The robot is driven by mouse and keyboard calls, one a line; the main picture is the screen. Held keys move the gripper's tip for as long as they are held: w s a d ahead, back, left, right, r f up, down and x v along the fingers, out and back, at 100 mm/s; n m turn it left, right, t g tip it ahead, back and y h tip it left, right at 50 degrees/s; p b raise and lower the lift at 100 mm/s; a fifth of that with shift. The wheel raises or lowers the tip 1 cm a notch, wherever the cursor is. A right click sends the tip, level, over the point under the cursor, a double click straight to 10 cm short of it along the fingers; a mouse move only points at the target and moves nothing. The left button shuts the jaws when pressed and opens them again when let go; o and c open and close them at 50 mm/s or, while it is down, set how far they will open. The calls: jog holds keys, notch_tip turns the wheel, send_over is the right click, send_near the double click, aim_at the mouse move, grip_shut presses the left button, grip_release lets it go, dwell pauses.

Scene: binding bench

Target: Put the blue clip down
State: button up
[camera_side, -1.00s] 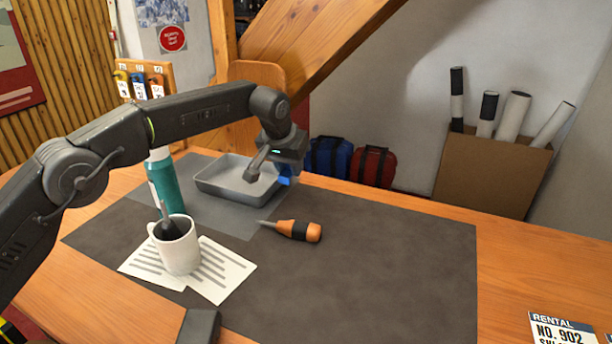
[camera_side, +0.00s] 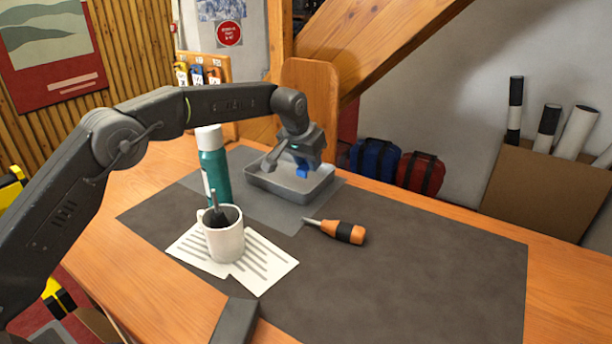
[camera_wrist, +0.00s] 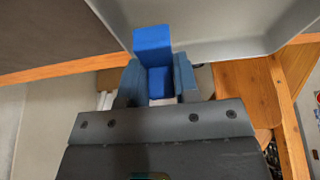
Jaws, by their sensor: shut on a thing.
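The blue clip (camera_side: 302,172) is between the fingers of my gripper (camera_side: 303,160), which is shut on it and points down. In the side view the clip is over the right part of the grey tray (camera_side: 272,190). I cannot tell whether it touches the tray floor. In the wrist view the clip (camera_wrist: 153,48) sticks out beyond the dark fingers of my gripper (camera_wrist: 157,82), with the tray (camera_wrist: 225,28) behind it.
A teal bottle (camera_side: 214,172) stands left of the tray. In front are a white mug (camera_side: 225,243) on printed sheets (camera_side: 265,262) and an orange-handled screwdriver (camera_side: 345,232). The right of the dark mat (camera_side: 430,260) is clear. Blue and red bags (camera_side: 420,174) are behind the bench.

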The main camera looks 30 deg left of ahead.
aim_at(306, 169)
jog(key=shift+f, duration=2.2)
jog(key=shift+f, duration=0.15)
jog(key=o, duration=0.6)
